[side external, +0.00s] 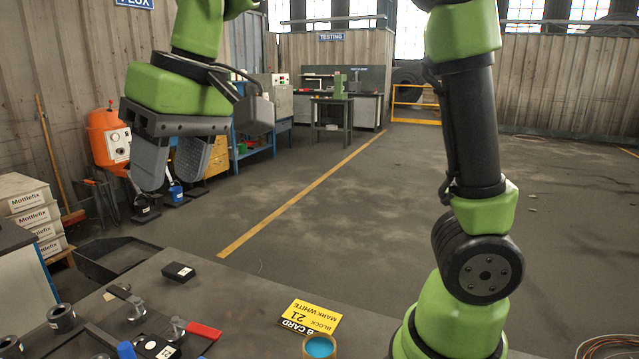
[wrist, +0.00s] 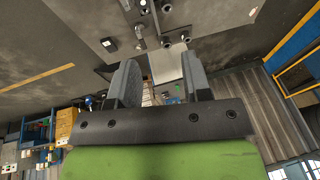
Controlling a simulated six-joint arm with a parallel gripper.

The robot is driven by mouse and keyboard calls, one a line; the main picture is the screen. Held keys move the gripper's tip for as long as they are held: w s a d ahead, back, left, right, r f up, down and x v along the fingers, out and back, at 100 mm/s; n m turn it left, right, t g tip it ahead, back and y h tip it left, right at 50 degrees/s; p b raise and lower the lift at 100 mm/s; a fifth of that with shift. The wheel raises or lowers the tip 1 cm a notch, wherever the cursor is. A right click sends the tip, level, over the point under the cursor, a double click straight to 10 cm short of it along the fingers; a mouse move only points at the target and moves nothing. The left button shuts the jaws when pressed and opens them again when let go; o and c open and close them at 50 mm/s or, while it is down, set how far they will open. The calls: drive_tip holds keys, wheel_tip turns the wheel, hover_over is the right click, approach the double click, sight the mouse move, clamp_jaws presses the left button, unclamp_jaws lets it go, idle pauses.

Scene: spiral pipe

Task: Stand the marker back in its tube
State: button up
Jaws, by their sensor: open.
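My gripper (side external: 172,172) is open and empty, high over the back left of the table in the side view. Its two grey fingers also show in the wrist view (wrist: 160,82), with nothing between them. I cannot make out the marker for certain in either view. A round, open-topped container with a tan rim and blue inside (side external: 320,347) stands at the front edge of the side view, cut off below. I cannot tell whether it is the tube. My gripper is far up and to the left of it.
The grey table (side external: 235,295) holds a yellow card (side external: 311,316), a small black box (side external: 179,271), a red-handled item (side external: 204,331), a blue item (side external: 126,350) and several metal fittings (side external: 62,318). The table's middle is mostly clear. A dark tray (side external: 105,260) lies beyond its left edge.

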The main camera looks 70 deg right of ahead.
drive_tip(key=s+d+f+m+t, duration=0.1)
drive_tip(key=s+d+m+t, duration=0.1)
drive_tip(key=s, duration=0.5)
drive_tip(key=s+d+f+m+t, duration=0.1)
drive_tip(key=s+d, duration=0.3)
drive_tip(key=s, duration=0.4)
drive_tip(key=shift+s+d+m+t, duration=0.25)
drive_tip(key=shift+m+t, duration=0.15)
drive_tip(key=shift+t, duration=0.1)
drive_tip(key=shift+f, duration=0.1)
